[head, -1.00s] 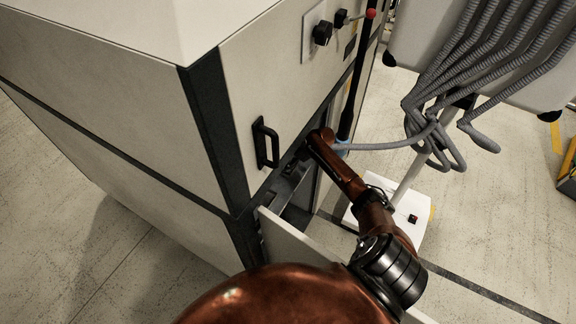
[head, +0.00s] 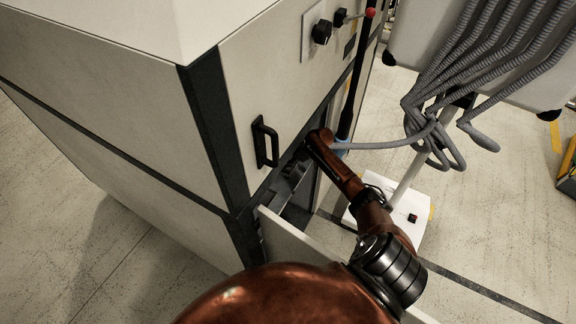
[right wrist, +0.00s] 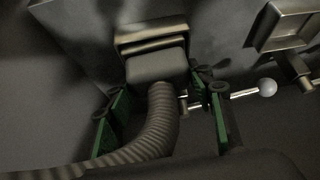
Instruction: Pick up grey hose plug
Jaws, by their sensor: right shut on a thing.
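The grey hose plug (right wrist: 155,70) sits at a rectangular metal-framed socket in the right wrist view, with its ribbed grey hose (right wrist: 150,140) bending down to the left. My right gripper (right wrist: 163,92) has its green-padded fingers on either side of the plug and is shut on it. I cannot tell whether the plug is fully seated. In the head view, my right gripper (head: 296,158) is inside the cabinet opening, and the plug is hidden there. My left gripper is not in view.
The cabinet (head: 270,95) has a black handle (head: 266,145) above the opening and an open lower panel (head: 290,237) below. Grey hoses (head: 455,70) hang at the right. A rod with a pale ball knob (right wrist: 267,87) is close to the right finger.

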